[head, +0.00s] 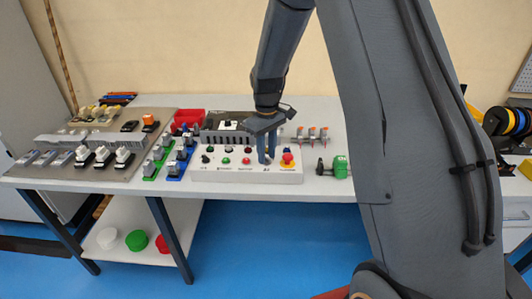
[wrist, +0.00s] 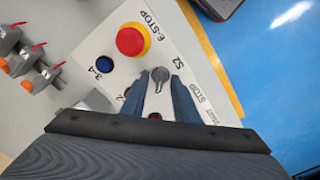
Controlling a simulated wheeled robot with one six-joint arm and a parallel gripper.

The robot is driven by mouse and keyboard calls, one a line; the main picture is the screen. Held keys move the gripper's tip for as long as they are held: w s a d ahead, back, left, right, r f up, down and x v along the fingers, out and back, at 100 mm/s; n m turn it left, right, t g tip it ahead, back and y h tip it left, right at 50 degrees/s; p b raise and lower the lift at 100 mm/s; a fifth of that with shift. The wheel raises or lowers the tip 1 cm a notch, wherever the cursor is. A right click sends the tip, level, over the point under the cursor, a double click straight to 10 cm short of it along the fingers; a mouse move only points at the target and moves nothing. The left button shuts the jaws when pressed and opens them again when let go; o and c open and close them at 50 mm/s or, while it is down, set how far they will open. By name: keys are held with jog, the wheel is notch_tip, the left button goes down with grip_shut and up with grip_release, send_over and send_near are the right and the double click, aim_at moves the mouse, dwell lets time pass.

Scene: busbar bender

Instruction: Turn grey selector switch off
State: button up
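The grey selector switch (wrist: 160,75) is on the white control panel (wrist: 100,40), beside the label S2. Its narrow handle points toward the bottom of the wrist view. My gripper (wrist: 160,80) is over it, with one dark finger on each side of the knob. The fingers are apart, and a small gap seems to show; I cannot tell whether either touches the knob. In the head view my gripper (head: 267,161) points down at the right part of the panel (head: 235,176), and its fingers hide the switch.
A red emergency-stop button (wrist: 132,40) with a yellow base and a blue button (wrist: 105,64) are close to my fingers. A green clamp-like tool (head: 335,167) lies right of the panel.

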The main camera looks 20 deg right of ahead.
jog(key=shift+r+b, duration=0.95)
jog(key=shift+r, duration=2.95)
